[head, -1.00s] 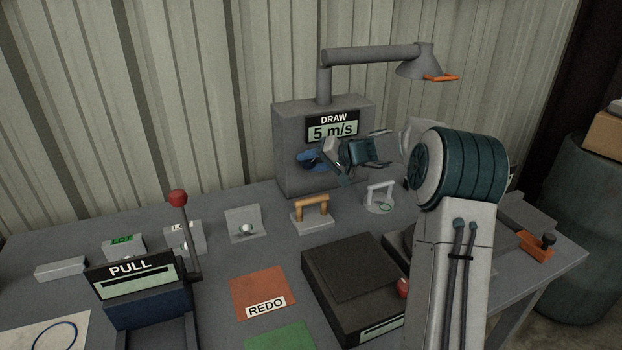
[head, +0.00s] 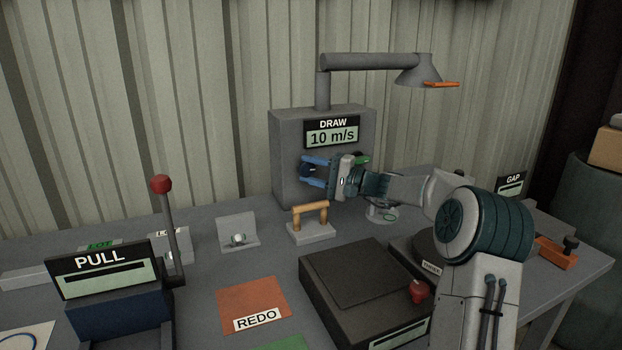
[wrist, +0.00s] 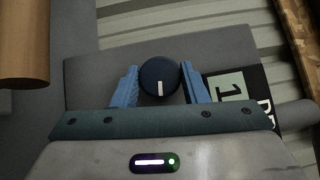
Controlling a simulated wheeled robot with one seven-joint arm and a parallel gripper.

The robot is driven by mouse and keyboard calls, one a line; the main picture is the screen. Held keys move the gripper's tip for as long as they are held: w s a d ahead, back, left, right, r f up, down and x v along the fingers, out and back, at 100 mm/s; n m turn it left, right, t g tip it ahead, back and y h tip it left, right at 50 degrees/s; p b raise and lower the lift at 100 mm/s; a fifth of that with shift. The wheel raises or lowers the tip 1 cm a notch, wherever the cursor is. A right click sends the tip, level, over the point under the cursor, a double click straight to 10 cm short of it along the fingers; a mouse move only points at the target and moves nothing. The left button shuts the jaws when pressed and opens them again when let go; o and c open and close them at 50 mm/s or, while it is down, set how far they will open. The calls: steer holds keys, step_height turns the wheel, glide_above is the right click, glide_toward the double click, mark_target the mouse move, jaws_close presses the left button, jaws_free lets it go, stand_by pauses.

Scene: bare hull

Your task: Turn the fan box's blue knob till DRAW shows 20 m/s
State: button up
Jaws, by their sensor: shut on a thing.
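The grey fan box (head: 290,150) stands at the back of the table. Its DRAW display (head: 332,136) reads 10 m/s. The blue knob (head: 308,170) is on the box's front, below the display. My gripper (head: 314,171) is at the knob, with one blue finger above it and one below. In the wrist view the round dark blue knob (wrist: 159,80) with a white mark sits between the two blue fingertips (wrist: 158,86), and my gripper is shut on it. The display also shows partly at the right of the wrist view (wrist: 230,88).
A duct arm with a hood (head: 418,72) rises above the box. A wooden-handled block (head: 310,222) stands below my gripper, close to the arm. A PULL box (head: 100,260) with a red-topped lever (head: 160,185) is at left. A dark case (head: 350,285) lies in front.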

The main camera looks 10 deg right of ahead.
steer(key=shift+m, duration=0.3)
stand_by(0.4)
steer(key=o, duration=0.9)
steer(key=shift+o, duration=0.2)
steer(key=v, duration=1.2)
steer(key=shift+f, duration=0.2)
